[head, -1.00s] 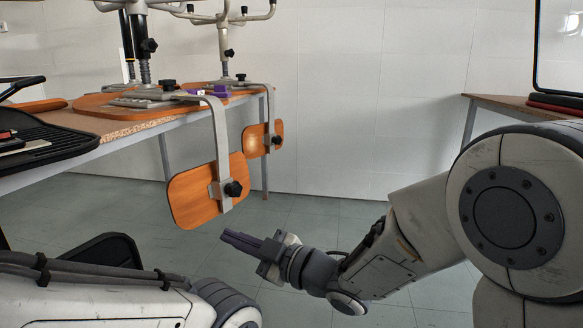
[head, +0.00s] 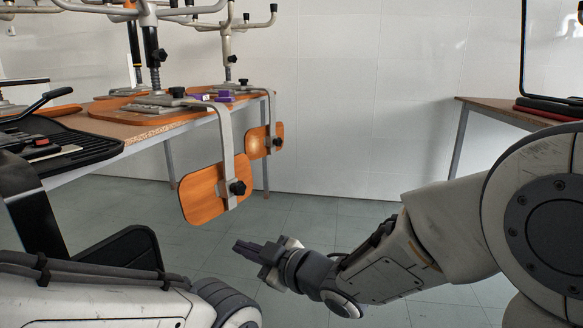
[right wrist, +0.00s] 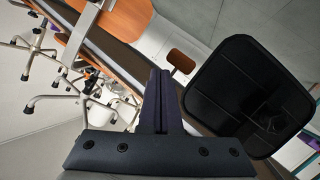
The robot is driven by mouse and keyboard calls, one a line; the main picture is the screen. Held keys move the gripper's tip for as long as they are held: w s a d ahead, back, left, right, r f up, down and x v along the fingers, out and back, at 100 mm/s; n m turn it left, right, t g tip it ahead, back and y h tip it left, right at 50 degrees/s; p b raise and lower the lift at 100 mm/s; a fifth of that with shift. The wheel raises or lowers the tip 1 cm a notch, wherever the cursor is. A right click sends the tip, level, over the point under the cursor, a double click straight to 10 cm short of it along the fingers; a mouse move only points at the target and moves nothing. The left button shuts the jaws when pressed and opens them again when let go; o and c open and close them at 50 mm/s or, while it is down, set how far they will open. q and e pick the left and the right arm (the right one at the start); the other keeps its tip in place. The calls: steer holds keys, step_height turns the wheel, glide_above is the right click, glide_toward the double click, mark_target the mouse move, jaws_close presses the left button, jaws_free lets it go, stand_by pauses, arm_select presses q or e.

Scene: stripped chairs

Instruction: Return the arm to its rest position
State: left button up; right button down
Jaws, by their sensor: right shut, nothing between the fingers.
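My right gripper (head: 258,251) is in the lower middle of the head view, at the end of the right arm that comes in from the right. Its dark fingers are shut together with nothing between them. In the right wrist view the shut fingers (right wrist: 158,100) fill the middle. The gripper is apart from everything, in front of and below the orange wooden backrest (head: 203,193). A pale arm of mine crosses the lower left of the head view; its gripper is out of the picture.
A wooden table (head: 135,128) at the left carries upturned chair bases (head: 155,100). Two backrests hang past its edge. A black chair part (head: 130,250) stands at lower left; a dark panel (right wrist: 250,95) shows in the wrist view. Another table (head: 495,105) is at right. The floor between is clear.

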steer(key=s+d+r+m+g+h+p, duration=0.25)
steer(key=s+d+h+p, duration=0.2)
steer(key=s, duration=0.45)
steer(key=s+d+r+m+g+h+p, duration=0.1)
steer(key=s+d+m+g+h+p, duration=0.25)
steer(key=s+d+p, duration=0.35)
steer(key=s+d+r+m+g+h+p, duration=0.25)
steer(key=s+g+p, duration=0.2)
steer(key=s, duration=0.55)
step_height(320, 180, up, 36)
steer(key=p, duration=3.6)
steer(key=shift+w+a, duration=0.2)
steer(key=shift+w, duration=0.15)
steer(key=shift+a, duration=0.1)
